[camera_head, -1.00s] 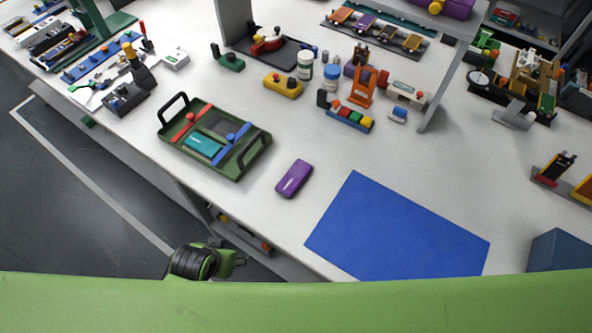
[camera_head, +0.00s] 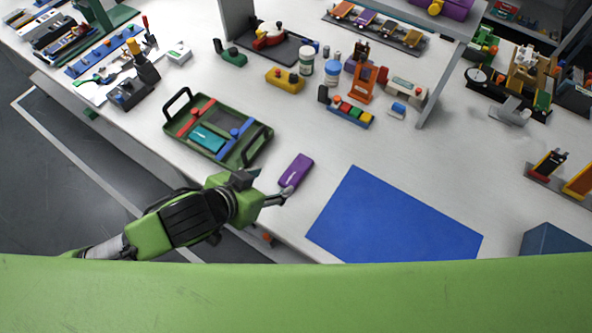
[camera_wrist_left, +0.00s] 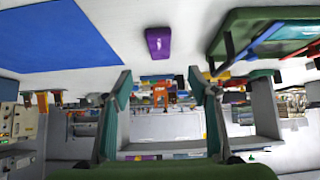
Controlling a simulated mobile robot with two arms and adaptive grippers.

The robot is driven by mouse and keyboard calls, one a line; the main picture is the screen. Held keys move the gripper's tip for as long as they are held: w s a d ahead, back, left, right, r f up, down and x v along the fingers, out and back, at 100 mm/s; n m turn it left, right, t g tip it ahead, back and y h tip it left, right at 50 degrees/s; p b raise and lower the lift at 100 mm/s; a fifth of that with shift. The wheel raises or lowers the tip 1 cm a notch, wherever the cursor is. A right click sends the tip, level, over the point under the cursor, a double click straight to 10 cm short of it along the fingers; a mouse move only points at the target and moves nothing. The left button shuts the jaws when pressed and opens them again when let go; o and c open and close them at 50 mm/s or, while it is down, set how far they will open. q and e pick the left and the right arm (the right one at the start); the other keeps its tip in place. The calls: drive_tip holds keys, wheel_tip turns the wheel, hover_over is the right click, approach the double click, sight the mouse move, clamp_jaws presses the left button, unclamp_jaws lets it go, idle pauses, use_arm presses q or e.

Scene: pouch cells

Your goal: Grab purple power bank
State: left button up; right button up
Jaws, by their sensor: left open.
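The purple power bank (camera_head: 297,170) lies flat on the white table, between the green tray and the blue mat. It also shows in the left wrist view (camera_wrist_left: 158,42), above the gap between the fingers. My left gripper (camera_head: 284,197) is at the table's front edge, close to the near end of the power bank. In the left wrist view its two fingers (camera_wrist_left: 163,92) are spread apart with nothing between them. My right gripper is not in view.
A green tray (camera_head: 174,119) with a teal item inside stands to the left of the power bank. A blue mat (camera_head: 395,217) lies to its right. Several small tools and bottles stand farther back. The table between them and the power bank is clear.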

use_arm(q)
approach(296, 171)
drive_tip(key=x, duration=0.3)
drive_tip(key=shift+a+p, duration=0.15)
drive_tip(key=shift+p, duration=0.2)
drive_tip(key=shift+p+x, duration=0.6)
drive_tip(key=shift+x, duration=1.75)
drive_tip(key=shift+w+d+f, duration=0.35)
drive_tip(key=c, duration=1.3)
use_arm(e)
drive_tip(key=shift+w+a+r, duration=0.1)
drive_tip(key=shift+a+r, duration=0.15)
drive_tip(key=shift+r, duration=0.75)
